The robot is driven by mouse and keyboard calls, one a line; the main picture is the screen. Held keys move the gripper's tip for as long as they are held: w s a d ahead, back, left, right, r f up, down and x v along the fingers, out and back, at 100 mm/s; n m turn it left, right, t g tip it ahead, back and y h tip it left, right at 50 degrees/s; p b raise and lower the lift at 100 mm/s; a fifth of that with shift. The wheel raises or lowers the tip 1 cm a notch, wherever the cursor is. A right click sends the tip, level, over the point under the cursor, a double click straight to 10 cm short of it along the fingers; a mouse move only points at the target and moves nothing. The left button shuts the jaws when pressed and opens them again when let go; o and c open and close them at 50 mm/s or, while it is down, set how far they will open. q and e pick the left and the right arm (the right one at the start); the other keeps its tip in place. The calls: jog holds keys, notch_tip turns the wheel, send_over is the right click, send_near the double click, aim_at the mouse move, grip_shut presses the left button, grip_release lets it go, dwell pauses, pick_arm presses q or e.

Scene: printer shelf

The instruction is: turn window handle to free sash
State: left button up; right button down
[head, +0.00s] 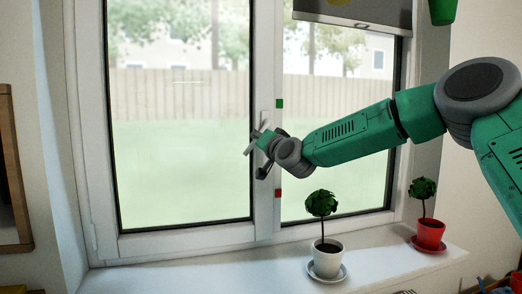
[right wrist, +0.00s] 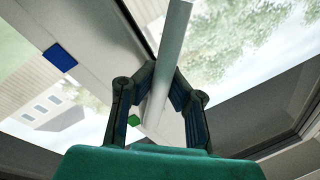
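The white window handle (head: 265,118) is on the frame post between two panes, partly hidden by my right gripper. My right gripper (head: 259,152) is at the handle. In the right wrist view the handle's pale lever (right wrist: 172,45) runs between the two dark fingers of the right gripper (right wrist: 164,72), which are closed in on it from both sides. The left window sash (head: 183,240) lies flush in its frame. A green mark (head: 279,103) is above the gripper and a red mark (head: 278,193) below it. A blue mark (right wrist: 60,57) shows in the right wrist view. My left gripper is not in view.
A white pot (head: 327,261) with a small tree stands on the sill (head: 190,272) below my right arm. A red pot (head: 430,235) stands further right. A blind (head: 355,12) hangs at the top right. The sill's left part is clear.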

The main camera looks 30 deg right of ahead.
aim_at(252, 124)
jog(key=shift+a+r+m+h+b, duration=0.1)
jog(key=shift+r+m+h+b, duration=0.15)
jog(key=shift+m, duration=0.35)
jog(key=shift+a+r+m+h+b, duration=0.1)
jog(key=shift+m+b, duration=0.2)
jog(key=shift+m, duration=0.3)
jog(key=m, duration=0.1)
jog(key=r+m+h+b, duration=0.1)
jog(key=m, duration=0.1)
jog(key=shift+w+a, duration=0.15)
jog(key=shift+a, duration=0.2)
jog(key=m, duration=0.1)
jog(key=r+m+b, duration=0.1)
jog(key=shift+a+m+h, duration=0.2)
jog(key=shift+m+h, duration=0.15)
jog(key=shift+m, duration=0.05)
jog(key=shift+a+r+m+h+b, duration=0.1)
jog(key=shift+r+m+h+b, duration=0.2)
jog(key=shift+m, duration=0.45)
jog(key=shift+r+m+h+b, duration=0.1)
jog(key=shift+r+m+b, duration=0.2)
jog(key=shift+m, duration=0.45)
